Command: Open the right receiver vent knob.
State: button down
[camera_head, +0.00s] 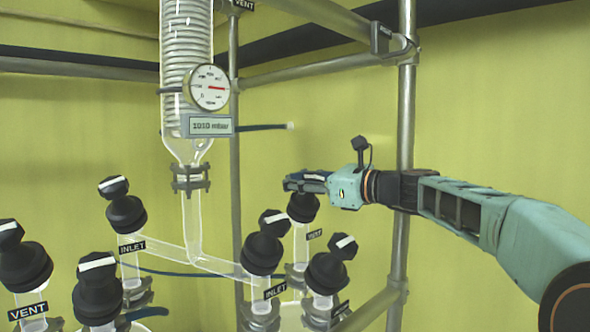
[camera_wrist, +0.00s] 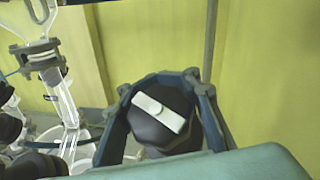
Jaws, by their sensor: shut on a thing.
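The right receiver vent knob (camera_head: 302,208) is a black knob on a glass neck, with a VENT tag (camera_head: 315,234) beside it. My gripper (camera_head: 304,183) reaches in from the right and is shut on the top of this knob, hiding its upper part in the head view. In the wrist view the knob (camera_wrist: 165,135) sits between the two fingers of my gripper (camera_wrist: 165,84). The white bar (camera_wrist: 158,113) on its top runs diagonally, from upper left to lower right.
A black inlet knob (camera_head: 262,252) stands close left of the vent knob, and another black knob (camera_head: 327,272) stands in front to its right. A glass condenser (camera_head: 187,95) with a gauge (camera_head: 208,88) hangs at upper left. A metal post (camera_head: 405,120) stands near my arm.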

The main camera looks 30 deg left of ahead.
jog(key=shift+s+f+n+g, duration=0.1)
jog(key=shift+f+n+g, duration=0.05)
jog(key=shift+n+g, duration=0.15)
jog(key=c, duration=1.5)
grip_release()
jog(key=shift+c, duration=0.2)
jog(key=shift+r, duration=0.2)
notch_tip(320, 180, up, 10)
jog(key=shift+f, duration=0.15)
